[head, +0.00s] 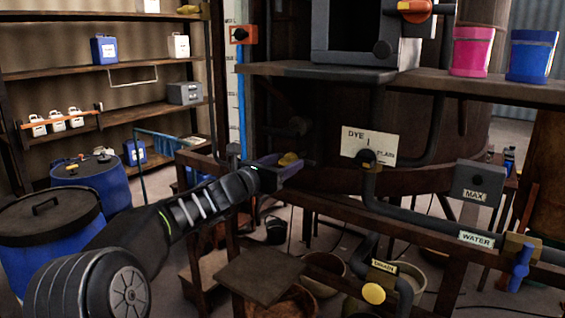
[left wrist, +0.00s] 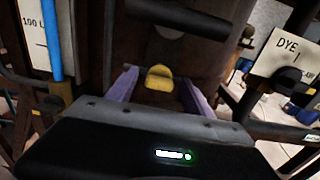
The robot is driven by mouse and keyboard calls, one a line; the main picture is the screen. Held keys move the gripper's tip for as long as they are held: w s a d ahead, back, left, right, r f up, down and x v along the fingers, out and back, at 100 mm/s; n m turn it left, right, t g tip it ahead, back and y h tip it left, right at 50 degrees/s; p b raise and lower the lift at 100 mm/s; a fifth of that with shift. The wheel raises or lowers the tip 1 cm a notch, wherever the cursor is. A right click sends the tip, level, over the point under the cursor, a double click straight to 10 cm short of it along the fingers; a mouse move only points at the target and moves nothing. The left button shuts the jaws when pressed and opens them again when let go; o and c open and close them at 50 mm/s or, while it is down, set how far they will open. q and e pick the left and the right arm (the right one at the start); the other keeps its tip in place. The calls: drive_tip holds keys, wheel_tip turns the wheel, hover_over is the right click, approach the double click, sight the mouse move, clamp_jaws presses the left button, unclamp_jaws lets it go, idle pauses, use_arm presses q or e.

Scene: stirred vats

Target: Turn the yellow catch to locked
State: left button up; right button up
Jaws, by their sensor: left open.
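The yellow catch (head: 288,159) is a small rounded piece on the dark side of the vat, left of the DYE 1 card. It also shows in the left wrist view (left wrist: 160,77), centred between the purple fingers. My left gripper (head: 283,166) is open and points at the catch, with one finger on each side of it in the wrist view. I cannot tell whether the fingers touch it. Part of the catch is hidden behind the gripper in the head view. My right gripper is not in view.
A DYE 1 card (head: 372,146) and dark pipes are right of the catch. A wooden shelf (head: 420,80) with a pink tub (head: 472,52) and a blue tub (head: 531,56) is above right. A blue upright pipe (head: 242,110) is at left. Buckets stand on the floor below.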

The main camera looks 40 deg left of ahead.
use_arm(q)
drive_tip(key=shift+c, duration=0.2)
clamp_jaws()
idle(0.4)
